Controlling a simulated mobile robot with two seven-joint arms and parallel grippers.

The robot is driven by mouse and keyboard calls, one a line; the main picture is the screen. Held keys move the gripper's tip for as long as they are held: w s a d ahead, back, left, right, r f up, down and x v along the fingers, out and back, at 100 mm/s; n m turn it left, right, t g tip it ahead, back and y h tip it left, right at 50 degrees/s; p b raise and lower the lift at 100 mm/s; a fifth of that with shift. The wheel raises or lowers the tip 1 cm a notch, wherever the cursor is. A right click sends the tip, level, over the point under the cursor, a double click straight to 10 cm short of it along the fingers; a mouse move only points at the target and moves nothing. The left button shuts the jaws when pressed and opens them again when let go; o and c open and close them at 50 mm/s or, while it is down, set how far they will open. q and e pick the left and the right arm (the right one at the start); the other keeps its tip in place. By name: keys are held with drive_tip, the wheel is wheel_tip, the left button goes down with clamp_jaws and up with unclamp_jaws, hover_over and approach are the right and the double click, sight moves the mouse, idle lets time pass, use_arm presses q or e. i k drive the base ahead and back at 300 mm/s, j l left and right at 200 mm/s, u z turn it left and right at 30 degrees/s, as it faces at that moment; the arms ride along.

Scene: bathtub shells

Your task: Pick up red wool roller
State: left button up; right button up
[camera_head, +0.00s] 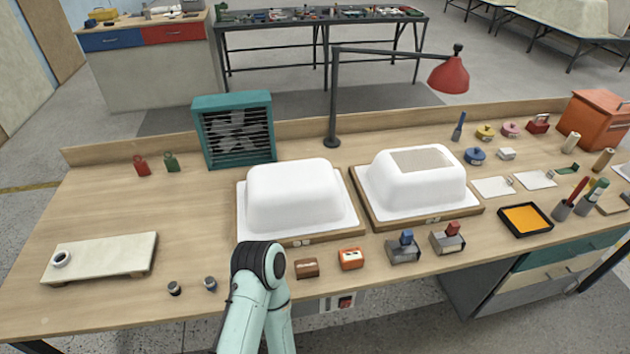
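No thing in view is clearly a red wool roller. A slim red item (577,191) stands tilted in a small grey holder (562,211) at the right end of the workbench; it is too small to tell whether it is a roller. A green and white item (597,190) stands in a second holder (584,207) beside it. One of my mint-green arms with a black joint reaches up at the bottom centre, but no gripper fingers show. Neither gripper is in view.
Two white tub shells (294,193) (408,180) on boards fill the bench middle. A teal fan (235,130) and red-shaded lamp (449,75) stand behind. An orange paint tray (526,219) lies near the holders. The bench's left middle (140,205) is clear.

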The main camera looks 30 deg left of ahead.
sight(450, 235)
drive_tip(key=u, duration=0.75)
drive_tip(key=l+u, duration=0.2)
drive_tip(key=u, duration=0.25)
drive_tip(key=i+l+u, duration=0.1)
drive_tip(key=l+u, duration=0.15)
drive_tip(key=u, duration=0.25)
drive_tip(key=l+u, duration=0.15)
drive_tip(key=u, duration=0.3)
drive_tip(key=k+l+u, duration=0.1)
drive_tip(key=l+u, duration=0.15)
drive_tip(key=k+l+u, duration=0.25)
drive_tip(key=l, duration=0.15)
drive_tip(key=l+u, duration=0.25)
